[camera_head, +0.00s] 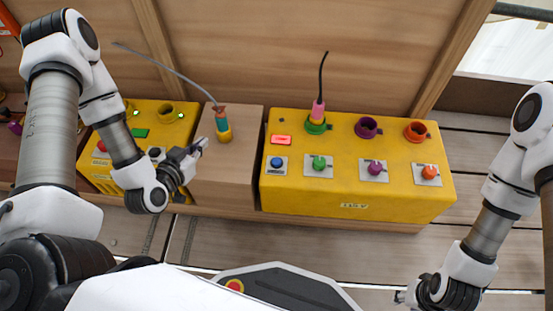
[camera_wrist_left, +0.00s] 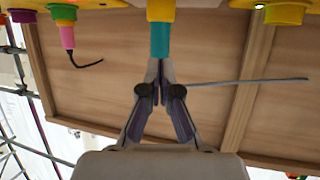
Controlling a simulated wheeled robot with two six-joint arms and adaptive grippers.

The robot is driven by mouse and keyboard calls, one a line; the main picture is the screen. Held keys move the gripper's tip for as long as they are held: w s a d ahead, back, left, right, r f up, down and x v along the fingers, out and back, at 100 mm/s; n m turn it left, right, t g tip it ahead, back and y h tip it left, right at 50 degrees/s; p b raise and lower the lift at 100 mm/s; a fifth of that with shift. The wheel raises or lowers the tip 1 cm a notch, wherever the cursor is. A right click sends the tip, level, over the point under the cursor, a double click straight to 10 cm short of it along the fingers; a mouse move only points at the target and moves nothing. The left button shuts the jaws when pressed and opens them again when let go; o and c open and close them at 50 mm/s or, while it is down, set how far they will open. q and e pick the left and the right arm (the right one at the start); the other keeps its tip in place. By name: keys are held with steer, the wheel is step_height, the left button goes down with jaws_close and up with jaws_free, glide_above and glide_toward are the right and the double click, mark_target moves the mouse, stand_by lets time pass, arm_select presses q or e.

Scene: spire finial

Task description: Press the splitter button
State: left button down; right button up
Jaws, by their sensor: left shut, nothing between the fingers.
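The right yellow box (camera_head: 400,205) carries a blue round button (camera_head: 277,163) and green (camera_head: 319,163), purple (camera_head: 374,168) and orange (camera_head: 429,172) knobs on its front. The left yellow box (camera_head: 110,185) has a red button (camera_head: 101,147) and a dark button (camera_head: 155,153), partly behind my left arm. I cannot tell which button is the splitter's. My left gripper (camera_head: 200,146) is shut and empty, above the left side of the brown block between the boxes. It also shows in the left wrist view (camera_wrist_left: 160,66). My right gripper (camera_head: 402,296) is low at right, its fingers unclear.
A teal-and-yellow plug (camera_head: 222,125) with a grey cable stands on the brown block (camera_head: 236,185), close to my left gripper. A pink plug (camera_head: 317,112) sits in the right box's green socket. Purple (camera_head: 367,127) and orange (camera_head: 415,131) sockets are empty. A wooden wall stands behind.

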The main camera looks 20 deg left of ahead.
stand_by(0.8)
arm_select(q)
steer(key=d+f+m+g+h, duration=0.1)
steer(key=d+f+m, duration=0.1)
steer(key=s+d+f+m+g+h, duration=0.1)
steer(key=d+f+m+g+h, duration=0.1)
steer(key=shift+s+d+f+m, duration=0.15)
steer(key=shift+d+f+m, duration=0.15)
steer(key=shift+f, duration=0.05)
steer(key=d+m, duration=0.1)
steer(key=d+m+g+h, duration=0.1)
steer(key=w+d+m+g, duration=0.1)
steer(key=d, duration=0.1)
steer(key=shift+f+m+h, duration=0.3)
steer(key=w+d+r+m+g, duration=0.1)
steer(key=d+m, duration=0.1)
steer(key=w+d+r+m, duration=0.1)
steer(key=d+m, duration=0.1)
steer(key=w+d+r+m+g+h, duration=0.1)
steer(key=w+d+m, duration=0.1)
steer(key=shift+d+r+m+g, duration=0.1)
steer(key=shift+m+g, duration=0.2)
steer(key=w+d+r+m, duration=0.2)
steer(key=w+d+r, duration=0.1)
steer(key=r, duration=0.2)
steer(key=shift+w+t, duration=0.3)
steer(key=shift+t, duration=0.1)
